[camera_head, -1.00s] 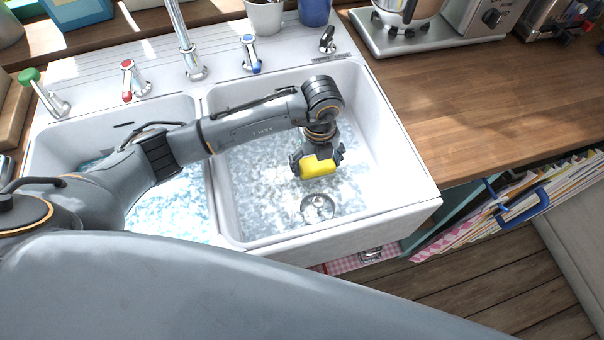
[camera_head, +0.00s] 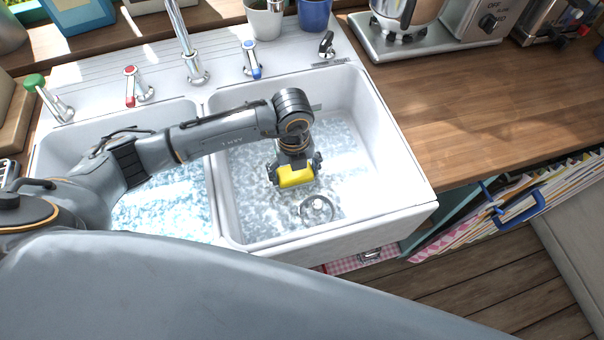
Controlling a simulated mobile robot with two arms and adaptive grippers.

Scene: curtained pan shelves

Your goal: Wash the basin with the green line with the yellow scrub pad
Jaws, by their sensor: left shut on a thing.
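My left gripper (camera_head: 294,170) is shut on the yellow scrub pad (camera_head: 296,177). It holds the pad low inside the right basin (camera_head: 230,205), left of and behind the drain (camera_head: 316,208). The basin floor is mottled white and blue-grey, as if foamy. I cannot tell whether the pad touches the floor. The left basin (camera_head: 165,205) also has a foamy blue-white floor and is partly hidden by my left arm. My right gripper is not in view.
Behind the basins stand a tall faucet (camera_head: 187,50), a green-knobbed tap (camera_head: 48,97), a red tap (camera_head: 132,86) and a blue tap (camera_head: 251,60). A divider separates the basins. A wooden counter (camera_head: 450,105) with appliances lies at the right.

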